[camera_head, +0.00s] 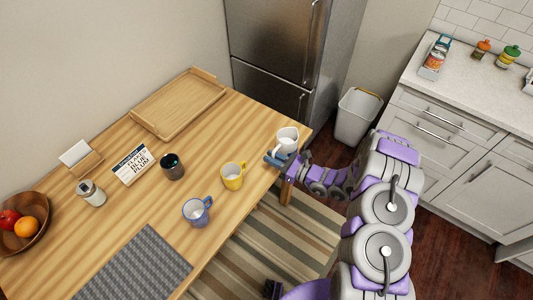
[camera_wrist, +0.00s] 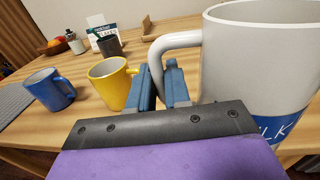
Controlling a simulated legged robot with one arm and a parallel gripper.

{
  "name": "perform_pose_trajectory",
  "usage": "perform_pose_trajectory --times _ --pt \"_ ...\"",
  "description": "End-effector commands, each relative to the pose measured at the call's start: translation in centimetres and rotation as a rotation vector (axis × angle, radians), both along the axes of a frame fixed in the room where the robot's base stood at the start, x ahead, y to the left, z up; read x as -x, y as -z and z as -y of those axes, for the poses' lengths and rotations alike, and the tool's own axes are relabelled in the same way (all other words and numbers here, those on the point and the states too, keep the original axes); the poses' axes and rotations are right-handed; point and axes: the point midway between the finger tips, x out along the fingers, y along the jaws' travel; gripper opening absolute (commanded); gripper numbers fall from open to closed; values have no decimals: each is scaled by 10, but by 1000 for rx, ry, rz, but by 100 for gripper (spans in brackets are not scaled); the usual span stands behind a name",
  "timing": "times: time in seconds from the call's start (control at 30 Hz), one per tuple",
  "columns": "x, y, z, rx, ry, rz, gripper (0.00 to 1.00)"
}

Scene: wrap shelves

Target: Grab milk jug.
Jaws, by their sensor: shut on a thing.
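The milk jug (camera_head: 287,138) is a white vessel with a side handle at the right end of the wooden table. In the wrist view the jug (camera_wrist: 262,62) fills the right side, and a blue band with white lettering ending in "LK" shows on it. My gripper (camera_head: 277,160) is at the table's corner, against the jug. In the wrist view my gripper (camera_wrist: 160,80) has its blue fingers on either side of the lower part of the jug's handle, shut on it. The jug looks upright. Whether its base touches the table is hidden.
A yellow mug (camera_head: 234,176) and a blue mug (camera_head: 197,211) stand left of the jug. A dark cup (camera_head: 172,166), a small sign (camera_head: 133,166) and a wooden tray (camera_head: 178,103) are farther off. A bin (camera_head: 357,116) stands beyond the table's right end.

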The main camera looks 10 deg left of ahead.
Motion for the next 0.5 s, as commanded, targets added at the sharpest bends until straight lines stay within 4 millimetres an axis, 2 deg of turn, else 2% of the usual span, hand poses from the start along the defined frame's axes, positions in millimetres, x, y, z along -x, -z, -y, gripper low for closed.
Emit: perform_pose_trajectory --times 0.2,0.5 --pt "4 -2 12 -1 2 1 0" --pt "8 -3 19 -1 1 1 0"
